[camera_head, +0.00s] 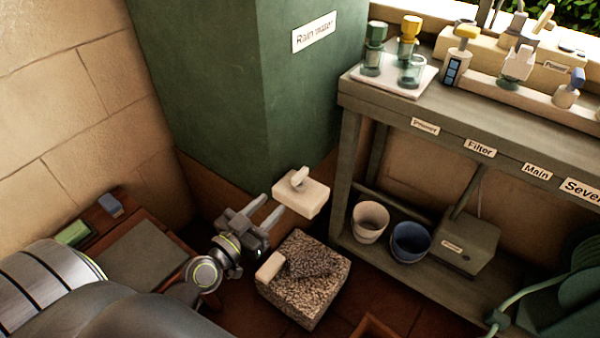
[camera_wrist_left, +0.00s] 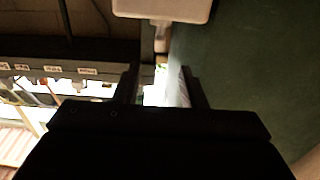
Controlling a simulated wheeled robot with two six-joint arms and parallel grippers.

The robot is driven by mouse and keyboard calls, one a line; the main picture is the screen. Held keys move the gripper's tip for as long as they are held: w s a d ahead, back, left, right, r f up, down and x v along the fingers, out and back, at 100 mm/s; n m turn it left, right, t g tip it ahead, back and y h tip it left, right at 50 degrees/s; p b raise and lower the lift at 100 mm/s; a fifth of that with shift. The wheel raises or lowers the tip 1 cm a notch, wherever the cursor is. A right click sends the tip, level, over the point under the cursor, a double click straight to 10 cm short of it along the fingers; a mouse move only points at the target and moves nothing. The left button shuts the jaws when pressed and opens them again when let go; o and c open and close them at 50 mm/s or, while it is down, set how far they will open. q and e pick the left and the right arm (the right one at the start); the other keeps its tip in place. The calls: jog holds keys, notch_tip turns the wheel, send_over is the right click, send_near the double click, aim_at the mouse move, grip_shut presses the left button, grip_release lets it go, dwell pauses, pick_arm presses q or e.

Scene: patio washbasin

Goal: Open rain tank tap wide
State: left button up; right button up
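The green rain tank (camera_head: 205,60) stands at the back and carries a "Rain water" label (camera_head: 313,33). Low in front of it is a cream block with a small raised lever, which looks like the tap (camera_head: 305,198). My left gripper (camera_head: 271,207) is open and empty, its two fingers pointing at the block's left side and close to it. In the left wrist view, the pale block (camera_wrist_left: 165,8) is at the top edge, beyond the open fingers (camera_wrist_left: 160,82). I cannot tell how far the lever is turned. My right gripper is not in view.
A speckled stone block (camera_head: 305,300) stands on the floor below the tap. A grey-green bench (camera_head: 360,110) with cups and labelled fittings is at right. A cream pot (camera_head: 370,222), a blue pot (camera_head: 410,243) and a box (camera_head: 465,240) sit on its lower shelf.

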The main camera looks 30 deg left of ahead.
aim_at(293, 182)
pick_arm(q)
jog(key=w+p, duration=0.1)
jog(key=w, duration=0.3)
jog(key=w+d+p, duration=0.1)
jog(key=w, duration=0.3)
jog(key=w+p, duration=0.1)
jog(key=w, duration=0.3)
jog(key=shift+w+d, duration=0.25)
jog(key=shift+d, duration=0.15)
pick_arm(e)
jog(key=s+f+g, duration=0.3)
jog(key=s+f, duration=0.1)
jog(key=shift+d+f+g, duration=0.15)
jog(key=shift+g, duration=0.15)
pick_arm(q)
grip_shut()
